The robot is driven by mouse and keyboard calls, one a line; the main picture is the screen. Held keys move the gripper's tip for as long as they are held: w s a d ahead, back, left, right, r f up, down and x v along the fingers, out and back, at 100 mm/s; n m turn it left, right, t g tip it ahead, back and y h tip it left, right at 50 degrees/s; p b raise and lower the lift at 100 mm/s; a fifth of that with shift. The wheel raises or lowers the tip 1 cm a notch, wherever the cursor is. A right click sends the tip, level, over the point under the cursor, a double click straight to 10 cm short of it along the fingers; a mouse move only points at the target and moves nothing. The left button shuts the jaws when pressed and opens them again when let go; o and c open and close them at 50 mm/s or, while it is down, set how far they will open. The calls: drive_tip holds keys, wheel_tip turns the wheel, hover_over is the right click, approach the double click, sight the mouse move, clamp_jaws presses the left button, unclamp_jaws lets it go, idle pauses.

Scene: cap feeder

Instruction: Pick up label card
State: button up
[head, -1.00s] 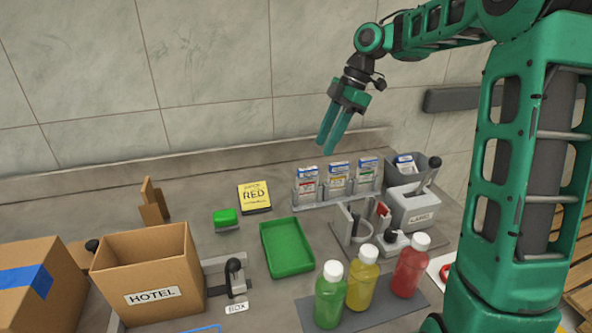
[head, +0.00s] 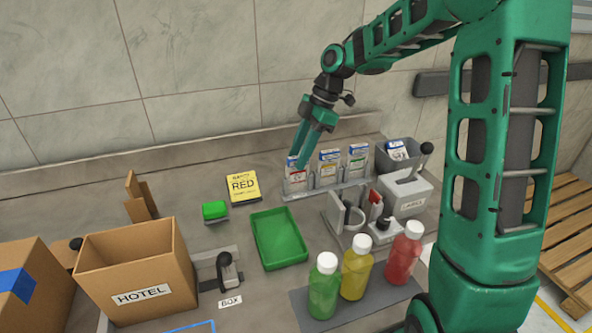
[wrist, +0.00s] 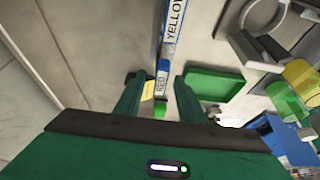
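I cannot tell whether the fingers touch the card.
A green tray (head: 279,262), a green block (head: 214,210) and a HOTEL box (head: 135,270) are to the left. Three bottles, green (head: 324,287), yellow (head: 356,267) and red (head: 403,253), stand in front. A LABEL device (head: 405,195) is right of the rack.

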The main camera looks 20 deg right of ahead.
drive_tip(key=shift+x, duration=0.8)
drive_tip(key=shift+c, duration=0.2)
clamp_jaws()
